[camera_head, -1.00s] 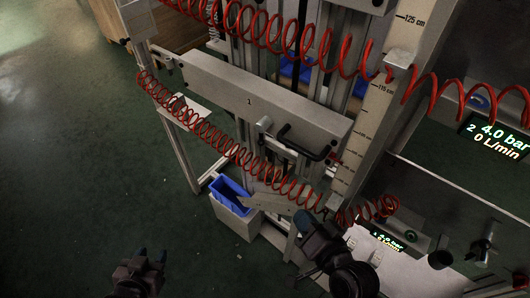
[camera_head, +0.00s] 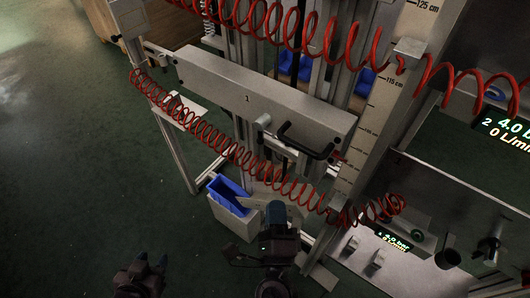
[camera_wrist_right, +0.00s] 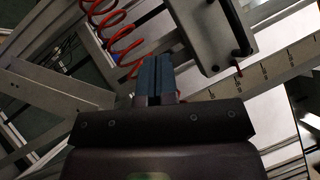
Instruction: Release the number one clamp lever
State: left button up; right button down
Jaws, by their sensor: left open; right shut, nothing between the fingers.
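The number one beam (camera_head: 225,88) is a grey bar marked "1" across the frame in the head view. A black bent clamp lever (camera_head: 308,148) sticks out from its front near the right end; a black rod that seems to be this lever shows in the right wrist view (camera_wrist_right: 240,35). My right gripper (camera_head: 277,212) is shut and empty, below the lever and apart from it, pointing up. Its blue fingers (camera_wrist_right: 152,78) lie together in the right wrist view. My left gripper (camera_head: 150,263) is open and empty at the lower left, far from the lever.
A coiled red hose (camera_head: 225,147) runs across in front of the frame, close to my right gripper. A scaled upright (camera_head: 365,125) stands right of the lever. A blue bin (camera_head: 228,196) and a panel with displays (camera_head: 455,195) are nearby. The floor at left is clear.

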aim_at(262, 130)
jog(key=shift+f+m+h, duration=0.2)
jog(key=shift+m+h, duration=0.2)
jog(key=shift+m, duration=0.1)
jog(key=a+r+p+x, duration=0.1)
jog(key=a+x, duration=0.1)
jog(key=x, duration=1)
jog(key=shift+w+a, duration=0.35)
